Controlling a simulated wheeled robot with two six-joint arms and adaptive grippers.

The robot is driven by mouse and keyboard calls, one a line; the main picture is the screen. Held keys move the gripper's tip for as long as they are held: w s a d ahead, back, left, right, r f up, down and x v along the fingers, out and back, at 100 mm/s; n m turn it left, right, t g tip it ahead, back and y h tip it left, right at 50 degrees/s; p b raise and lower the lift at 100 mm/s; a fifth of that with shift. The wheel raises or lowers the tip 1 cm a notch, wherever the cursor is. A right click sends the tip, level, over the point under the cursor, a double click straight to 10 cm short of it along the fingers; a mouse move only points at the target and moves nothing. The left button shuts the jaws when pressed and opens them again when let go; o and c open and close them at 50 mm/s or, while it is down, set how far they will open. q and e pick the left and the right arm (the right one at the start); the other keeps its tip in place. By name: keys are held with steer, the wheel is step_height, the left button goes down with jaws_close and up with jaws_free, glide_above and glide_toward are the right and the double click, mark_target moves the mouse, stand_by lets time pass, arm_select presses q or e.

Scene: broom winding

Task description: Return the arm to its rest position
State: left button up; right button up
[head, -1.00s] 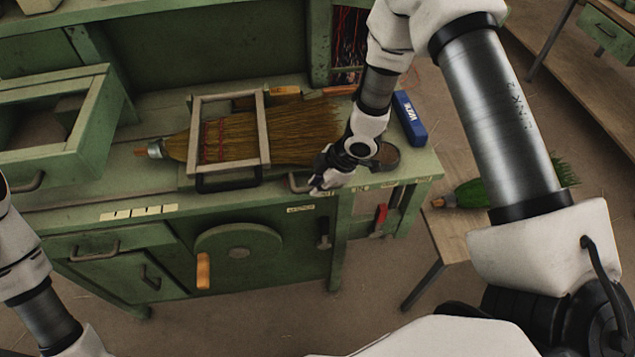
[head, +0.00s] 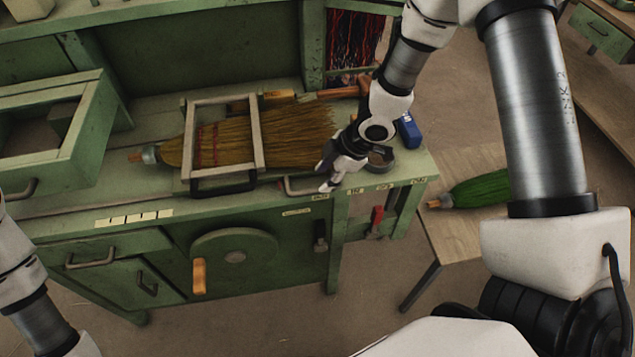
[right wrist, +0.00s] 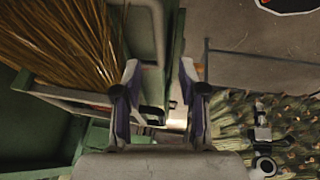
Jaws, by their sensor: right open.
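My right gripper (head: 328,183) is over the front edge of the green workbench, right of the broom frame. In the right wrist view my right gripper (right wrist: 160,95) is open, with nothing between its fingers. The straw broom (head: 288,138) lies on the bench under a grey rectangular frame (head: 258,140); its bristles also show at the upper left of the right wrist view (right wrist: 70,40). The right gripper is apart from the broom. Part of my left arm (head: 25,285) shows at the left edge of the head view; its gripper is out of view.
The green workbench (head: 75,207) has an open drawer (head: 85,145) at left and a round wheel with a wooden handle (head: 199,276) on its front. A blue box (head: 408,130) and a round dish (head: 381,160) are beside my right forearm. A green broom (head: 482,190) lies on a low table (head: 455,235).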

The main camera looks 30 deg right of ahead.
steer(key=shift+s+d+r, duration=0.15)
steer(key=shift+r, duration=0.4)
